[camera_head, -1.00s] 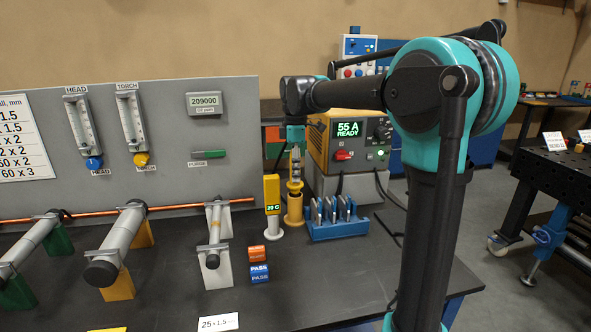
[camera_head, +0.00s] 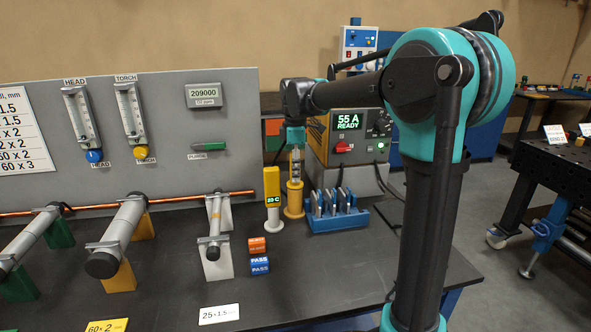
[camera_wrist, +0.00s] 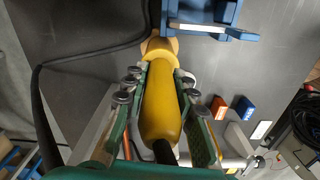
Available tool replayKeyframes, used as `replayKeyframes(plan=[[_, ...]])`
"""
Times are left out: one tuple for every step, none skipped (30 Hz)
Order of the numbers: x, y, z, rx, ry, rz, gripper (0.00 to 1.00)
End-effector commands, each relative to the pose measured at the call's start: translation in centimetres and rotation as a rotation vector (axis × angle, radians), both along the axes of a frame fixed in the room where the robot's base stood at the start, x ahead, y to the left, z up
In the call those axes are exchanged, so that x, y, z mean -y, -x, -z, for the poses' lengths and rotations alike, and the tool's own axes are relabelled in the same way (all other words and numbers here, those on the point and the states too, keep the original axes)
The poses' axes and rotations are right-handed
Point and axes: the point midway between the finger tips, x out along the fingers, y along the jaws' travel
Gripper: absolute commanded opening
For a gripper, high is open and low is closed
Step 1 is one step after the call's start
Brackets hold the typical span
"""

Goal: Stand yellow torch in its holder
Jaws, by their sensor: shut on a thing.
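The yellow torch (camera_wrist: 160,105) is in my gripper (camera_wrist: 158,90), its thick yellow body between the two green-sided fingers. A dark cable leaves its near end in the wrist view. My gripper (camera_head: 296,160) points down in the head view, right above the yellow holder (camera_head: 293,205) on the bench. The holder also shows in the wrist view (camera_wrist: 159,48), at the torch's far end. The torch lines up with the holder and seems to meet it; how deep it sits is hidden. In the head view the fingers mostly cover the torch.
A yellow gauge (camera_head: 272,187) on a white base stands close left of the holder. A blue rack (camera_head: 338,219) stands close right, before the power source (camera_head: 345,140). Red and blue blocks (camera_head: 258,255) lie nearer. Clamped tubes (camera_head: 120,240) fill the left. The front right bench is clear.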

Motion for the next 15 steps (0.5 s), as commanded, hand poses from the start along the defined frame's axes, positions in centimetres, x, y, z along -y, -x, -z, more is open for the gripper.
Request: replayKeyframes(plan=[[0.00, -0.01, 0.12, 0.000, 0.000, 0.000, 0.00], [0.00, -0.01, 0.17, 0.000, 0.000, 0.000, 0.00], [0.00, -0.01, 0.23, 0.000, 0.000, 0.000, 0.00], [0.00, 0.00, 0.27, 0.000, 0.000, 0.000, 0.00], [0.00, 0.00, 0.30, 0.000, 0.000, 0.000, 0.00], [0.00, 0.00, 0.32, 0.000, 0.000, 0.000, 0.00], [0.00, 0.00, 0.33, 0.000, 0.000, 0.000, 0.00], [0.00, 0.00, 0.34, 0.000, 0.000, 0.000, 0.00], [0.00, 0.00, 0.34, 0.000, 0.000, 0.000, 0.00], [0.00, 0.00, 0.34, 0.000, 0.000, 0.000, 0.00], [0.00, 0.00, 0.34, 0.000, 0.000, 0.000, 0.00], [0.00, 0.00, 0.34, 0.000, 0.000, 0.000, 0.00], [0.00, 0.00, 0.34, 0.000, 0.000, 0.000, 0.28], [0.00, 0.01, 0.34, 0.000, 0.000, 0.000, 0.31], [0.00, 0.01, 0.34, 0.000, 0.000, 0.000, 0.36]])
